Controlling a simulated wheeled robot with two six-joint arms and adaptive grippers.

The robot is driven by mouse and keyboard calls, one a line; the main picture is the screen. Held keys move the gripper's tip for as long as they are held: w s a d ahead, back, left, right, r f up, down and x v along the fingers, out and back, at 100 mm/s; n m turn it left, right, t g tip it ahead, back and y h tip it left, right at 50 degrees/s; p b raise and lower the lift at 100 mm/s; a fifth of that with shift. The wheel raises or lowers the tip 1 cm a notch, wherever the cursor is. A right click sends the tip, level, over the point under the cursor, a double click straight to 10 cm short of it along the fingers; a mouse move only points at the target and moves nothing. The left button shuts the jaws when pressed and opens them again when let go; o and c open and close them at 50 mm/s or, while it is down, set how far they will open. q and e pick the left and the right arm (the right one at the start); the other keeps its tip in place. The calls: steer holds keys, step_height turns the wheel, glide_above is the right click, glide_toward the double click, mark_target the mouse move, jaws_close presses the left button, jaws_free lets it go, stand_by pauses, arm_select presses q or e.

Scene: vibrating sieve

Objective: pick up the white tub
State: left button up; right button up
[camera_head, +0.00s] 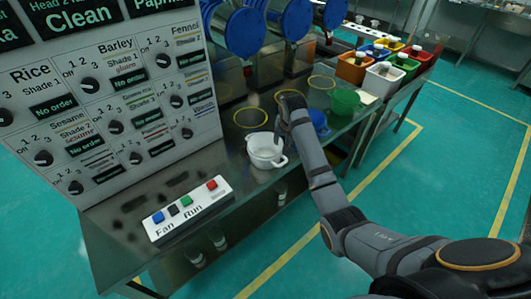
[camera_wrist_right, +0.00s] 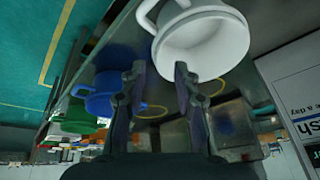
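The white tub (camera_head: 262,157) stands upright on the metal table, with handles at its sides. My right gripper (camera_head: 281,133) is at the tub's far right side, close above its rim. In the right wrist view the tub (camera_wrist_right: 205,45) fills the top, its open mouth and one handle showing. There the fingers of my right gripper (camera_wrist_right: 160,70) are spread apart, with the tub's near rim partly between them. Whether a finger touches the tub I cannot tell. My left gripper is not in view.
A green tub (camera_head: 344,101) and a blue tub (camera_head: 318,120) stand behind my right arm. A button box (camera_head: 188,208) lies at the front left, and a labelled dial panel (camera_head: 110,95) stands behind it. Yellow rings (camera_head: 250,117) mark the table behind the white tub.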

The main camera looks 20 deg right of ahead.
mark_target(281, 150)
steer(key=x, duration=0.4)
steer(key=shift+f, duration=0.1)
steer(key=x, duration=0.5)
steer(key=shift+d+f, duration=0.1)
steer(key=shift+f, duration=0.05)
steer(key=shift+s, duration=0.1)
steer(key=shift+c, duration=0.3)
jaws_close()
